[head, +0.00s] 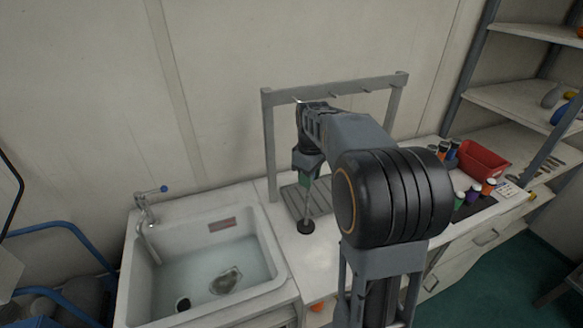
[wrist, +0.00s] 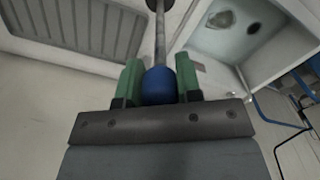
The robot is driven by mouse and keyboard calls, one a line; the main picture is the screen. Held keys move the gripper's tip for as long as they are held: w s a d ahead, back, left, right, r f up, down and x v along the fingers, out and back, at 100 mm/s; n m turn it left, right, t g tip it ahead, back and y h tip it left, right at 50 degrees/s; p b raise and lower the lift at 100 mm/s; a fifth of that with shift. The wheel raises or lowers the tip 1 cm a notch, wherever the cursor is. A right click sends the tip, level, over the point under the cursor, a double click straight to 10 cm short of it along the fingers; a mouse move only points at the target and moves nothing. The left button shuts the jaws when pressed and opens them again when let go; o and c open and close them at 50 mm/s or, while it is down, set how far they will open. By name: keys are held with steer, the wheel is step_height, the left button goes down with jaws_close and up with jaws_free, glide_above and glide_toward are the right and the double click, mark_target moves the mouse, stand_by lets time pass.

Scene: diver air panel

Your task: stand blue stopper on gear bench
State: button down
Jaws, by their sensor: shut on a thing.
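The blue stopper has a blue ball top (wrist: 158,86), a thin metal rod and a dark round foot (head: 305,227). My gripper (head: 308,172) points down with its green fingers on either side of the ball. In the wrist view my gripper (wrist: 158,75) is shut on the ball. The rod hangs about upright below it. The foot is at the white bench top (head: 318,256), between the sink and the ribbed grey tray; I cannot tell whether it touches. The ball is mostly hidden in the head view.
The sink (head: 281,262) holds water, with a tap (head: 148,222) behind. The ribbed tray (head: 318,200) lies under a grey hook rack (head: 268,140). A red bin (head: 484,160) and several small bottles stand at the right. The bench front is partly hidden by my arm.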

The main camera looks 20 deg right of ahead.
mark_target(307, 202)
steer(key=shift+w+n, duration=0.4)
steer(key=shift+n, duration=0.5)
steer(key=n, duration=0.1)
steer(key=n+b, duration=0.1)
steer(key=n, duration=0.1)
steer(key=shift+w+n, duration=0.3)
steer(key=shift+w, duration=0.05)
steer(key=shift+w+f+n+b, duration=0.2)
steer(key=shift+f+n+b, duration=0.75)
steer(key=shift+n, duration=0.25)
steer(key=shift+w+f+n+b, duration=0.2)
steer(key=shift+f+n+b, duration=0.75)
steer(key=shift+n, duration=0.25)
steer(key=shift+w+f+n+b, duration=0.2)
steer(key=shift+f+n+b, duration=0.65)
steer(key=shift+n+b, duration=0.3)
steer(key=shift+f, duration=0.6)
steer(key=shift+c, duration=0.8)
jaws_free()
